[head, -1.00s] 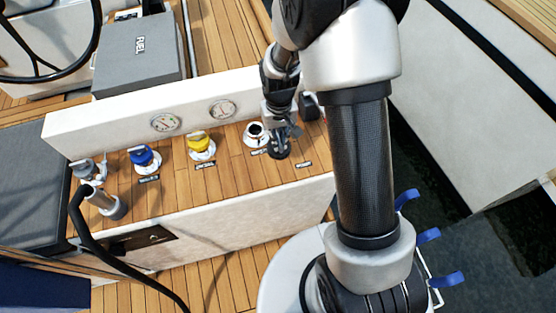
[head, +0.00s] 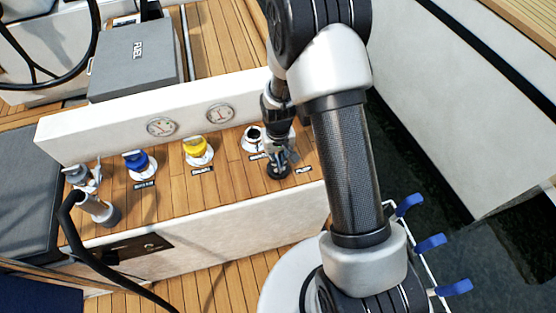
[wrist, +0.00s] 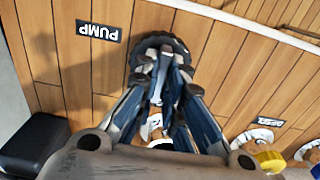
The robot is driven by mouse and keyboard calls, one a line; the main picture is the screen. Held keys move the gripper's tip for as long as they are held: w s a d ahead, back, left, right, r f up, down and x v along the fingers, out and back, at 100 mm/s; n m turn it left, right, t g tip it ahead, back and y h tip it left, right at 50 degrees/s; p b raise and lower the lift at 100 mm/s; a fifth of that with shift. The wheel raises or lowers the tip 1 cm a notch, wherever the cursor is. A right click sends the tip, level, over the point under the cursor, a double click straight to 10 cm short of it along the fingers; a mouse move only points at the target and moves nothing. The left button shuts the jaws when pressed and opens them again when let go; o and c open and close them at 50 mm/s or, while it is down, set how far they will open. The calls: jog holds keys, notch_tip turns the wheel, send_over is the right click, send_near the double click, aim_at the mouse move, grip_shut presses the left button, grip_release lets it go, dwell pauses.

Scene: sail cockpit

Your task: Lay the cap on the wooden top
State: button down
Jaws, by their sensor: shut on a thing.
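The cap (head: 278,172) is dark and round. My gripper (head: 281,158) is shut on it, fingers pointing down. The cap also shows in the wrist view (wrist: 160,46) at the fingertips, partly hidden by them. It is at or just above the wooden top (head: 225,184), near the front edge; I cannot tell whether it touches. The wooden top fills much of the wrist view (wrist: 85,75). An open filler (head: 254,135) with a white ring stands just behind the gripper.
A yellow cap (head: 196,146), a blue cap (head: 137,158) and a grey cap (head: 78,174) stand in a row to the left. A PUMP label (wrist: 98,30) lies beside the held cap. A white wall with gauges (head: 162,127) runs behind. Bare planks lie between the fittings.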

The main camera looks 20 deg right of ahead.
jog(key=shift+f, duration=0.2)
jog(key=c, duration=1.7)
grip_release()
jog(key=shift+r, duration=0.1)
notch_tip(320, 180, up, 21)
jog(key=s+t+p, duration=0.1)
jog(key=p, duration=0.3)
jog(key=s+r+t, duration=0.3)
jog(key=s+r, duration=1.4)
jog(key=s, duration=0.3)
jog(key=shift+s+t, duration=0.3)
